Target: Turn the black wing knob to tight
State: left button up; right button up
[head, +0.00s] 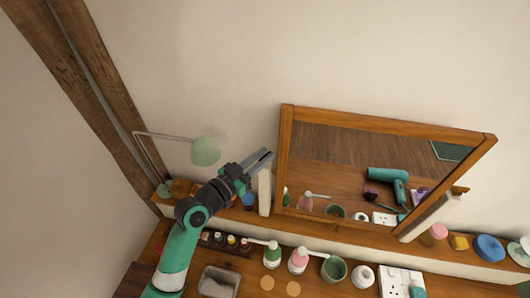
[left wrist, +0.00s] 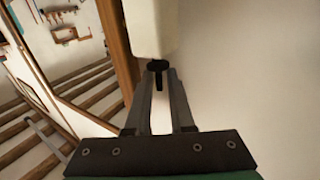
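The black wing knob (left wrist: 158,67) shows in the left wrist view at the lower end of a white post (left wrist: 151,25), with its narrow wing pointing down. My left gripper (left wrist: 159,74) has its two fingertips on either side of the knob. A narrow gap seems to show between the wing and the fingers, so the gripper looks open around it. In the head view my left gripper (head: 268,156) is at the top of the white post (head: 264,192) left of the mirror; the knob is hidden there. My right gripper is in neither view.
The wood-framed mirror (head: 287,160) stands tilted just right of the gripper. A pale green lamp (head: 205,151) is close on the left. The wall above is clear.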

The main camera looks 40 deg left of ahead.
pick_arm(q)
jog(key=shift+w, duration=0.5)
grip_shut()
jog(key=h+b, duration=0.1)
jog(key=b, duration=0.1)
jog(key=m+h+b, duration=0.1)
jog(key=b, duration=0.1)
jog(key=shift+a+f+m+h, duration=0.15)
jog(key=shift+f+m+h, duration=0.15)
jog(key=shift+r+m+h, duration=0.2)
jog(key=shift+m+h, duration=0.1)
jog(key=shift+h, duration=0.2)
jog(key=shift+m+g+h, duration=0.3)
jog(key=shift+m+h, duration=0.1)
jog(key=shift+h, duration=0.2)
grip_release()
jog(key=shift+r, duration=0.1)
